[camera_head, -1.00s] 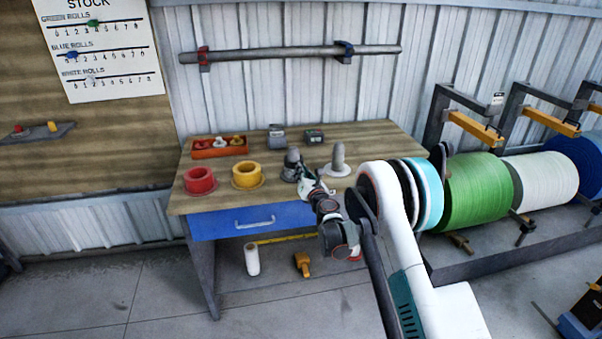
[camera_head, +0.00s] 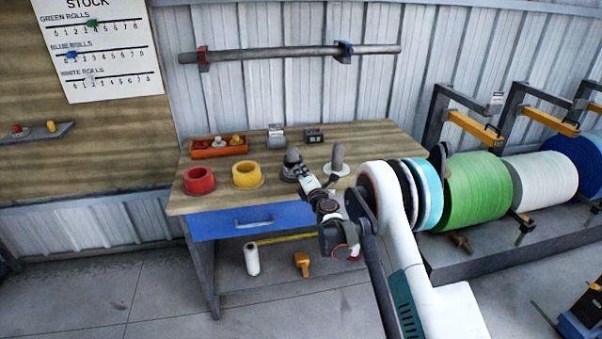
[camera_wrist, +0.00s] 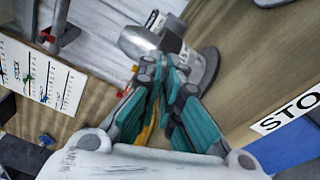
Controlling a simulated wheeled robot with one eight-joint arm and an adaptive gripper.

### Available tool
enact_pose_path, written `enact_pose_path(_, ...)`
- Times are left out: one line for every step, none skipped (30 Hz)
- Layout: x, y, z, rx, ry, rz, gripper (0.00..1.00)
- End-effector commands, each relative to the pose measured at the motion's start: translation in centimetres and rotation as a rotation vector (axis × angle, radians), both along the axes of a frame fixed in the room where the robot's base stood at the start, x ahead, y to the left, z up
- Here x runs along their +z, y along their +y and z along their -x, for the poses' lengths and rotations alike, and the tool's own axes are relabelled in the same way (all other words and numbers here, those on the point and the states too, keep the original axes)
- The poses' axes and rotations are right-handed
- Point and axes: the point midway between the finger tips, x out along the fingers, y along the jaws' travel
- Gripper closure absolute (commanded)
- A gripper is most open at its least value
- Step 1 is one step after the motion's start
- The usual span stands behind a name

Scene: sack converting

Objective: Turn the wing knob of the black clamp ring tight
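The black clamp ring (camera_head: 291,173) sits around the base of the left grey post (camera_head: 293,155) on the workbench, partly hidden by my gripper. In the wrist view a dark grey ring (camera_wrist: 208,72) surrounds the foot of the shiny post (camera_wrist: 137,40). My gripper (camera_head: 304,177) is at the front right of the ring. In the wrist view its teal fingers (camera_wrist: 164,62) are close together with a narrow gap, their tips beside the ring and post. The wing knob cannot be made out; the fingertips may hide it. Whether they touch or hold it is unclear.
The workbench (camera_head: 370,140) also carries a second grey post (camera_head: 337,158) close by, a red roll (camera_head: 199,182), a yellow roll (camera_head: 247,176), a red tray (camera_head: 218,147) and two small devices at the back. Large material rolls stand at the right.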

Motion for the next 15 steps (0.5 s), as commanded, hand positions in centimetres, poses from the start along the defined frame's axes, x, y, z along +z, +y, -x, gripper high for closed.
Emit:
enact_pose_path(-0.05, 0.11, 0.04, 0.002, 0.006, -0.016, 1.00)
enact_pose_path(-0.05, 0.11, 0.04, 0.002, 0.011, -0.026, 1.00)
enact_pose_path(-0.06, 0.13, 0.03, 0.002, 0.015, -0.036, 1.00)
enact_pose_path(-0.06, 0.13, 0.03, 0.002, 0.018, -0.043, 1.00)
enact_pose_path(-0.06, 0.13, 0.03, 0.002, 0.021, -0.050, 1.00)
enact_pose_path(-0.06, 0.13, 0.03, 0.002, 0.024, -0.057, 1.00)
enact_pose_path(-0.05, 0.14, 0.04, 0.002, 0.026, -0.061, 1.00)
enact_pose_path(-0.05, 0.14, 0.04, 0.002, 0.027, -0.064, 1.00)
enact_pose_path(-0.05, 0.14, 0.04, 0.002, 0.029, -0.068, 1.00)
enact_pose_path(-0.05, 0.14, 0.04, 0.002, 0.030, -0.070, 1.00)
enact_pose_path(-0.05, 0.14, 0.04, 0.002, 0.030, -0.072, 1.00)
enact_pose_path(-0.05, 0.15, 0.04, 0.002, 0.031, -0.073, 1.00)
enact_pose_path(-0.04, 0.15, 0.04, 0.002, 0.031, -0.074, 1.00)
enact_pose_path(-0.04, 0.15, 0.04, 0.003, 0.032, -0.074, 1.00)
enact_pose_path(-0.04, 0.15, 0.04, 0.003, 0.032, -0.074, 1.00)
